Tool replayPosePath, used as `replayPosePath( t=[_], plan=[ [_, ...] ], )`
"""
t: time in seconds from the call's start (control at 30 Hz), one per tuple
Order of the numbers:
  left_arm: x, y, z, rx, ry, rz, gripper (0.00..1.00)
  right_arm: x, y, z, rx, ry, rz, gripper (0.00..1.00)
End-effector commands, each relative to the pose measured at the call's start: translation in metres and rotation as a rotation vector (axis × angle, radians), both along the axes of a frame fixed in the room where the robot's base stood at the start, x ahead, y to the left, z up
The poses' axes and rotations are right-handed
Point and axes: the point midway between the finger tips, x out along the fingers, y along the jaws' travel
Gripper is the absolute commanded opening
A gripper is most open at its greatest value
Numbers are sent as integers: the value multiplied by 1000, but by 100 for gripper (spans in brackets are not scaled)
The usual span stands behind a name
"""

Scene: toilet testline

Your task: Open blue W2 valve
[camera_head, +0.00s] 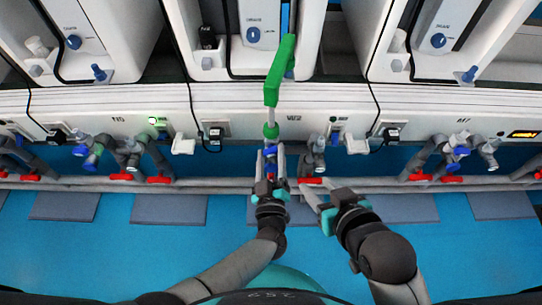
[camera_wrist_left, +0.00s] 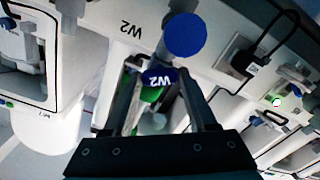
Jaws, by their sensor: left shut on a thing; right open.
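In the head view my left gripper (camera_head: 270,165) is at the pipe fittings below the W2 panel, where fingers partly hide the blue valve (camera_head: 270,152). My right gripper (camera_head: 313,192) is open, its fingers near a red lever (camera_head: 310,181) to the right of the left gripper.
A long green handle-like part (camera_head: 280,72) rises above the left gripper. A larger blue disc (camera_wrist_left: 185,35) sits just beyond the valve. Grey pipes with several red levers (camera_head: 120,176) run along the wall. The blue floor (camera_head: 140,250) is clear besides grey mats.

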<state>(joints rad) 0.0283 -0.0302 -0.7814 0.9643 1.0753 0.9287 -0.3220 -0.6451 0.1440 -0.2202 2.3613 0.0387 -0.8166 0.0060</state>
Motion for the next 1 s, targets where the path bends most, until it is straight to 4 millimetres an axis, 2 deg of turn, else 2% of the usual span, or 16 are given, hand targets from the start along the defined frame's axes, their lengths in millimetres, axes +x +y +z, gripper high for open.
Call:
replayPosePath(
  t=[0.3, 0.73, 0.77, 1.0],
  plan=[
    [0, 1, -1, -95, 2, 1, 2, 3, 6, 1, 27, -50, 6, 50],
    [0, 1, -1, -105, 2, 1, 2, 4, 7, 2, 29, -55, 5, 50],
    [0, 1, -1, -105, 2, 1, 60, 4, 7, 2, 29, -55, 5, 50],
    [0, 0, 0, -103, 1, 0, 87, 4, 7, 2, 28, -55, 6, 50]
  ],
)
